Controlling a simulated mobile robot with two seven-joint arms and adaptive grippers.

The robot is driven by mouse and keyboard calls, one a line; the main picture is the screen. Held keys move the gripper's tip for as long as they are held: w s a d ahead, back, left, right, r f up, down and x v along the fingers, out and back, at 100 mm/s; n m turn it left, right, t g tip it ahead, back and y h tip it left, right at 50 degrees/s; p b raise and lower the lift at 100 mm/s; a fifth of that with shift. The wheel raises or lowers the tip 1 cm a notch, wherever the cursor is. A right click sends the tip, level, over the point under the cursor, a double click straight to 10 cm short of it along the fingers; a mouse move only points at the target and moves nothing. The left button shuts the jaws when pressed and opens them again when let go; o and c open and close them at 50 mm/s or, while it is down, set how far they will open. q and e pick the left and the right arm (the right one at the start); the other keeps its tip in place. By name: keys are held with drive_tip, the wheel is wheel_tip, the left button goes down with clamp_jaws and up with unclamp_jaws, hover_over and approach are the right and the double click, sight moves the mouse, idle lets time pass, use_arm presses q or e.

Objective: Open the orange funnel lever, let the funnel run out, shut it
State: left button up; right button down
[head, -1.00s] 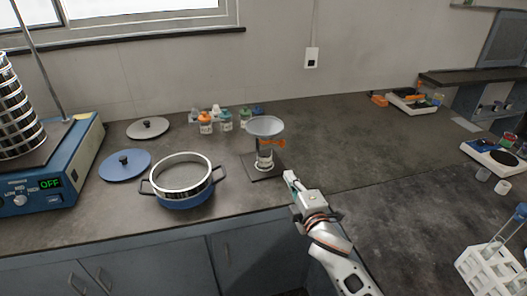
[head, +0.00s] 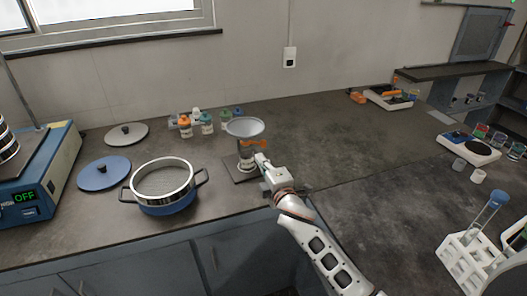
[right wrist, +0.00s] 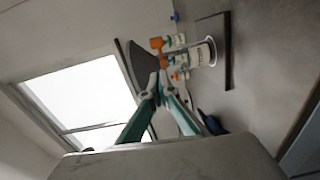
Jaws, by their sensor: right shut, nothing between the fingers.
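The grey funnel (head: 245,127) stands above a dark base plate (head: 238,174) on the counter. Its orange lever (head: 256,144) sticks out to the right below the cone; in the right wrist view the lever (right wrist: 157,43) shows beside the dark cone (right wrist: 136,66). A clear labelled cup (right wrist: 203,53) stands on the plate under the funnel. My right gripper (head: 260,158) is shut and empty, its tips close below the lever. In the right wrist view the closed fingertips (right wrist: 161,88) lie near the cone and lever; contact cannot be told. My left gripper is out of view.
A blue-based sieve pan (head: 165,205), a blue lid (head: 104,173) and a grey lid (head: 127,134) lie left. Small bottles (head: 207,123) stand behind the funnel. A shaker (head: 30,195) reads OFF. A tube rack (head: 465,258) stands front right.

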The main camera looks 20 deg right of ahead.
drive_tip(key=w+d, duration=0.2)
drive_tip(key=w, duration=0.3)
drive_tip(key=shift+w+d, duration=0.25)
drive_tip(key=shift+d, duration=0.05)
drive_tip(key=shift+f, duration=0.15)
